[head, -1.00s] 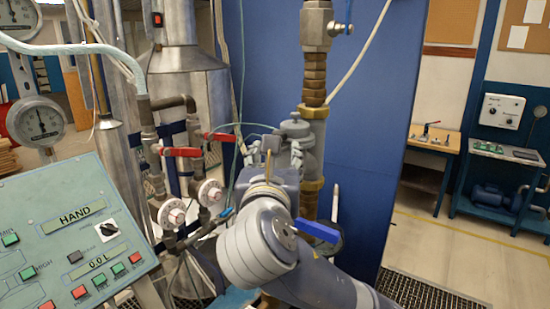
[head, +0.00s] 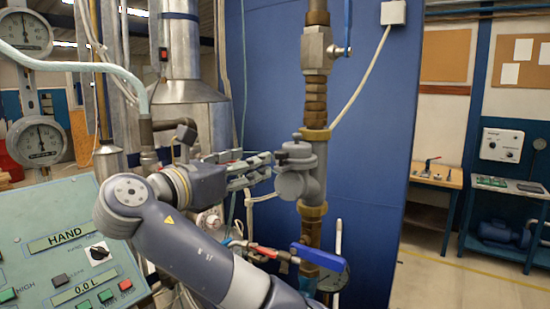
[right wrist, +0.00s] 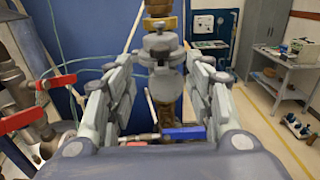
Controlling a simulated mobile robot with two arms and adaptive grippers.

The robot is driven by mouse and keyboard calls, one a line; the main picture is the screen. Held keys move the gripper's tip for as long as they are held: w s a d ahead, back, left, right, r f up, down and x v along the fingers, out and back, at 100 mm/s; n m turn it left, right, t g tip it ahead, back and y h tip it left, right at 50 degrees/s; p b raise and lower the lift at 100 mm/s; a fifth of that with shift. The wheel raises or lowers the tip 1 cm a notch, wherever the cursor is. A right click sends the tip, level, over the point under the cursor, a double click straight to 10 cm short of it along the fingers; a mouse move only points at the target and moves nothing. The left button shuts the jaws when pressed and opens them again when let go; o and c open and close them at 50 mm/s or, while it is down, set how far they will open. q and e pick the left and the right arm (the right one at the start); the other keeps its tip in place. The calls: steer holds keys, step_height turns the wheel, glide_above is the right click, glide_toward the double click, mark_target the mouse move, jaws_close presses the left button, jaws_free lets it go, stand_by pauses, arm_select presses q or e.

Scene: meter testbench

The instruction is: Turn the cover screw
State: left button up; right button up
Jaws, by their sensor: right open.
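The grey water meter (head: 298,180) sits in a vertical brass-fitted pipe in front of the blue panel, with a round cap (head: 297,150) on its top. I cannot tell for sure which part is the cover screw. My right gripper (head: 264,168) is left of the meter and points right toward it, its fingertips close to the meter body. In the right wrist view the gripper (right wrist: 158,68) is open and empty. The meter (right wrist: 164,84) shows between the two fingers, a little beyond them; contact cannot be told. My left gripper is not in view.
A blue valve handle (head: 318,257) sticks out below the meter, beside my forearm. A red handle (head: 264,250) is left of it. A control panel (head: 60,250) and pressure gauges (head: 37,142) stand at the left. A white cable hangs right of the pipe.

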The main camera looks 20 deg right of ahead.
mark_target(277, 155)
steer(key=shift+p+x, duration=3.25)
steer(key=shift+x, duration=1.9)
steer(key=shift+s, duration=0.1)
steer(key=shift+a, duration=0.1)
steer(key=c, duration=1.1)
steer(key=shift+o, duration=0.2)
